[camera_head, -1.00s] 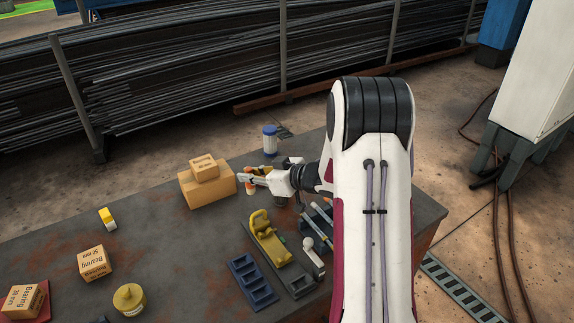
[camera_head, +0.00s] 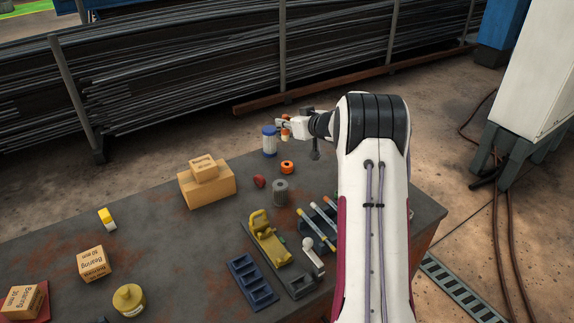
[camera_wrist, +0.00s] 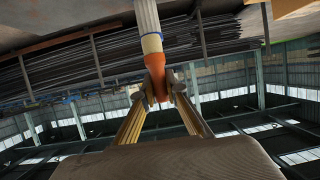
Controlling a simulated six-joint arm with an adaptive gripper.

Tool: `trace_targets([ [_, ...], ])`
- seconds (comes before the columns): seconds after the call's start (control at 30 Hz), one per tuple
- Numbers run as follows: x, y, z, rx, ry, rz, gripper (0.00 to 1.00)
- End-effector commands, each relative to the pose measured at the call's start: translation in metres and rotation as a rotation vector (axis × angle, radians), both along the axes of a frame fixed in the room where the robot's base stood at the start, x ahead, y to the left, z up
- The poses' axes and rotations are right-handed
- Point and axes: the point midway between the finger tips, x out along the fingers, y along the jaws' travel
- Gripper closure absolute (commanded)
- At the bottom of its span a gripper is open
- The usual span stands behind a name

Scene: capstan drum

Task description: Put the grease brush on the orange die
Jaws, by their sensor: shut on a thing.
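The brush is clear of the die.
A red lump (camera_head: 259,181) and grey ribbed cylinder (camera_head: 280,192) are near the die. Stacked boxes (camera_head: 207,184) lie left; a rack of sticks (camera_head: 318,228) and yellow tool (camera_head: 268,243) are nearer.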

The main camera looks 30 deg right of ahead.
Motion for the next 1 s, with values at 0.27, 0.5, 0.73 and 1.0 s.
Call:
trace_targets([
  [0.27, -0.001, -0.005, -0.004, 0.001, 0.002, -0.039, 1.00],
  [0.5, -0.001, -0.005, -0.004, 0.000, 0.002, -0.041, 1.00],
  [0.73, -0.001, -0.005, -0.009, 0.001, 0.003, -0.040, 1.00],
  [1.0, -0.002, -0.005, -0.041, 0.002, 0.004, -0.041, 1.00],
])
